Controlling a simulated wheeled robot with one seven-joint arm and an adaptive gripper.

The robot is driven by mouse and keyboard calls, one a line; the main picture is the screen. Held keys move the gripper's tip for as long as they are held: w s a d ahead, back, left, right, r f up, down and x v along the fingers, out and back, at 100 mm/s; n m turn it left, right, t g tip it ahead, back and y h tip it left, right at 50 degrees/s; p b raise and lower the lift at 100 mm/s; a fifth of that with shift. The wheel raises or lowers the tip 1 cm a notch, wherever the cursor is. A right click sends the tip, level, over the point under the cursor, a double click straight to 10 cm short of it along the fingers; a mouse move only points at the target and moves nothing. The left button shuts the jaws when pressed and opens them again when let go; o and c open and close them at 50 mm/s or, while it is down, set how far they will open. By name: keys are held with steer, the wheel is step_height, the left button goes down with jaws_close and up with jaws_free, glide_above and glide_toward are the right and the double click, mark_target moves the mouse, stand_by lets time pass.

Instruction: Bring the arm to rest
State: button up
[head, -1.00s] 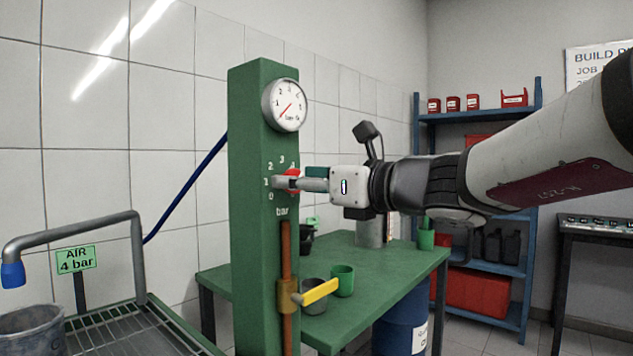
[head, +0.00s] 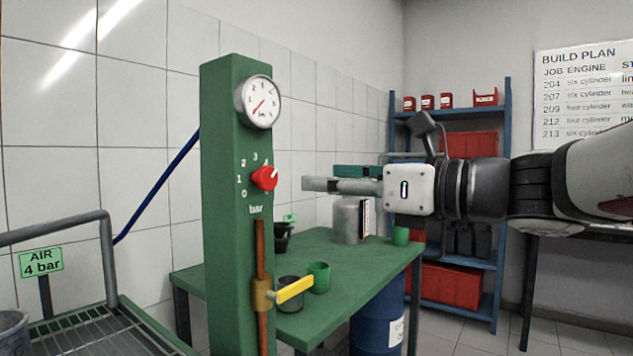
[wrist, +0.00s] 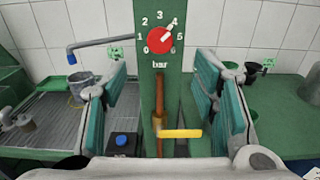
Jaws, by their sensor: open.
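My gripper (head: 322,186) is open and empty in the head view, to the right of the green column and clear of it. In the wrist view its teal-padded fingers (wrist: 160,97) stand wide apart on either side of the column. The red knob (head: 264,178) on the column is untouched; in the wrist view the knob (wrist: 161,39) has its white mark toward the 4. The round gauge (head: 258,102) above it has a red needle pointing to the lower left.
The green column (head: 226,220) carries a pipe with a yellow lever (head: 295,289). Behind it, a green table (head: 350,268) holds cups and a grey canister (head: 347,220). A wire-grid bench (head: 100,335) is at left, blue shelves (head: 508,200) at the back right.

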steer(key=s+f+n+g+h, duration=0.4)
steer(key=s+f+n+g, duration=0.3)
steer(key=s+f+n, duration=0.8)
steer(key=s+d+f+n+g+h, duration=0.3)
steer(key=s+d+f+n+h, duration=0.7)
steer(key=s+d+f, duration=0.45)
step_height(320, 180, up, 24)
steer(key=t+p, duration=0.3)
steer(key=p, duration=1.9)
steer(key=shift+s+d+r+n, duration=0.25)
steer(key=shift+s+d+n, duration=0.1)
steer(key=shift+s, duration=0.1)
steer(key=shift+c, duration=0.3)
